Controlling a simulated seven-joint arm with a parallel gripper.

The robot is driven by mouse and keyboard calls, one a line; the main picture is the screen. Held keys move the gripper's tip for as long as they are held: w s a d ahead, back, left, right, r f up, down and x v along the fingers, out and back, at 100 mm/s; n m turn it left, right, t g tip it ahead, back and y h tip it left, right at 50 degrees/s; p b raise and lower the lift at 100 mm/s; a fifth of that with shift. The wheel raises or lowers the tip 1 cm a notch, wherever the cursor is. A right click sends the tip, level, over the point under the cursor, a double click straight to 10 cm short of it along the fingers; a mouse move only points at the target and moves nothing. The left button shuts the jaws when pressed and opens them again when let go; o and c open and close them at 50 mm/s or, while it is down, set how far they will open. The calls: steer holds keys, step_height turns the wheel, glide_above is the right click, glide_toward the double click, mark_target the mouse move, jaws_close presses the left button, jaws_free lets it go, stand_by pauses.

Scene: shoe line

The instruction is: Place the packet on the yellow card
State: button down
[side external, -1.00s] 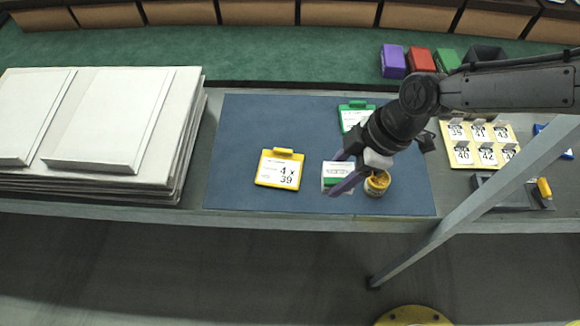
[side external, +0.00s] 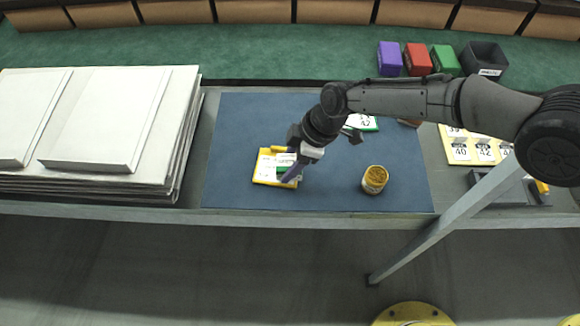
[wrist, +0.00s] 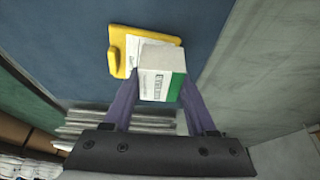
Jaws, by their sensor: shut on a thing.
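The packet (wrist: 162,75), a small white box with a green band, is between the two purple fingers of my gripper (wrist: 155,95) in the wrist view. In the side view my gripper (side external: 290,172) is shut on the packet (side external: 285,168) over the yellow card (side external: 262,178). The yellow card (wrist: 115,55) lies partly behind the packet in the wrist view, with its clip edge in sight. The packet hides much of the card's face. I cannot tell whether the packet touches the card.
A jar with yellow contents (side external: 374,180) stands right of the card on the blue mat (side external: 325,195). A green card (side external: 362,122) lies behind my arm. Stacked white boards (side external: 110,120) are at the left, and a tray of numbered cards (side external: 462,158) is at the right. The mat's front is clear.

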steer(key=shift+f, duration=1.2)
steer(key=shift+f, duration=0.15)
steer(key=shift+c, duration=1)
jaws_free()
steer(key=v, duration=1.2)
